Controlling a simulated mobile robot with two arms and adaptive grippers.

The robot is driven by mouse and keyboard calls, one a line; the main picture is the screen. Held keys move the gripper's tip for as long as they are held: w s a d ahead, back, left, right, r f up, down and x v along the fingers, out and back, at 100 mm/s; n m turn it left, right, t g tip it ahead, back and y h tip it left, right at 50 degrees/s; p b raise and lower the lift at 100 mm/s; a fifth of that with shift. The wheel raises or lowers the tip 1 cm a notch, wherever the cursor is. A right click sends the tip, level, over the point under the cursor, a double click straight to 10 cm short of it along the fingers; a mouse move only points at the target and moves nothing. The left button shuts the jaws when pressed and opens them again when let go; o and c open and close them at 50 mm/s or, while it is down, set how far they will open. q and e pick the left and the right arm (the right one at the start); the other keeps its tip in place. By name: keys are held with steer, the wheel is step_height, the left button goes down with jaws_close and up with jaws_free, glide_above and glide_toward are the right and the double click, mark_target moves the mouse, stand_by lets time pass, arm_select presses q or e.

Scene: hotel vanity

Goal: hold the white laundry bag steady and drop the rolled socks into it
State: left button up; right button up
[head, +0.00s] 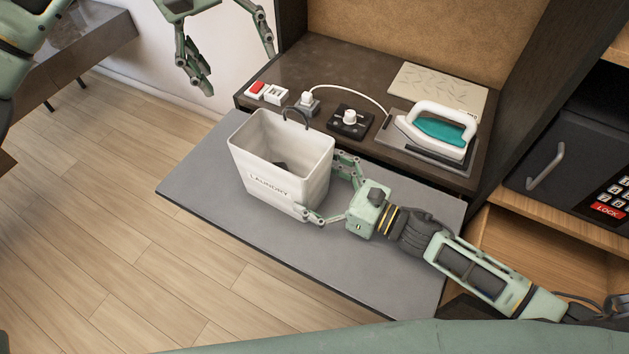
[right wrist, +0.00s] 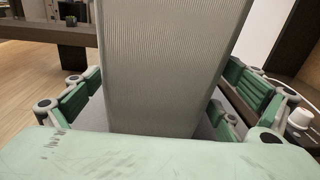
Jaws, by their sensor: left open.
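The white laundry bag (head: 262,182), a stiff open-topped tub lettered LAUNDRY, stands upright on the grey pull-out board. It also fills the middle of the right wrist view (right wrist: 160,65). My right gripper (head: 328,188) has its fingers on either side of the bag's right end and looks shut on it. A small dark shape (head: 281,166) lies inside the bag; it may be the rolled socks, but the walls hide most of it. My left gripper (head: 232,62) is open and empty, above and to the left of the bag. No other socks show.
Behind the bag, the dark counter (head: 300,66) carries a red-and-white switch (head: 257,89), a plug with a cord (head: 308,101), a black knob box (head: 350,121) and a teal-and-white iron (head: 438,130). A safe (head: 570,150) stands at right. The grey board (head: 205,185) is clear left of the bag.

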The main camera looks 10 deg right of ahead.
stand_by(0.3)
steer(key=v, duration=1.2)
